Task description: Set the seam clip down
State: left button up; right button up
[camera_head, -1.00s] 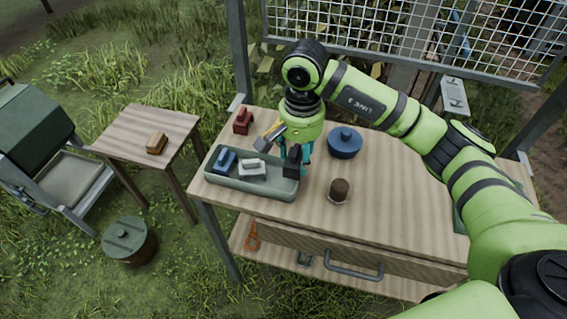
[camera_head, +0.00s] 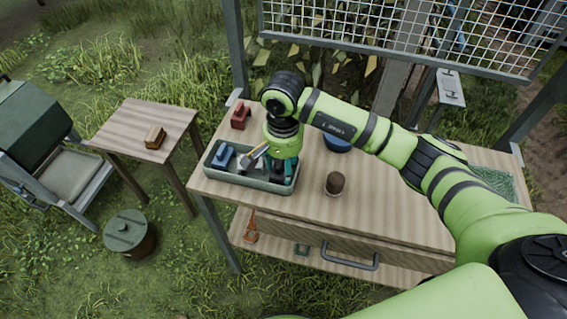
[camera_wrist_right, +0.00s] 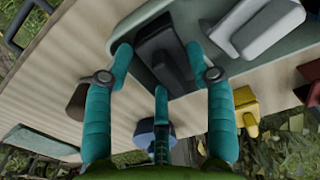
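A black clip (camera_wrist_right: 158,45) lies between the fingers of my right gripper (camera_head: 279,172), at the right end of the grey-green tray (camera_head: 235,179). No label shows; I take this as the seam clip. In the right wrist view, the gripper's (camera_wrist_right: 160,52) teal fingers stand spread on both sides of the clip, with what look like small gaps. In the head view the fingers mostly hide it. A white clip (camera_wrist_right: 262,28) and a blue clip (camera_head: 223,155) lie in the same tray, to the left. My left gripper is out of view.
A red clip (camera_head: 240,115) stands behind the tray. A blue lidded pot (camera_head: 337,143) and a brown cup (camera_head: 335,184) are to the right. A brown block (camera_head: 155,137) lies on the small side table (camera_head: 125,118). The table front right is clear.

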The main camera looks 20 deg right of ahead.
aim_at(283, 170)
jog(key=o, duration=0.3)
jog(key=shift+o, duration=0.2)
jog(key=shift+r, duration=0.2)
jog(key=shift+w+r, duration=0.1)
jog(key=shift+r, duration=0.2)
notch_tip(283, 170, up, 11)
jog(key=b, duration=0.2)
jog(key=shift+r+b, duration=0.15)
jog(key=shift+b, duration=0.2)
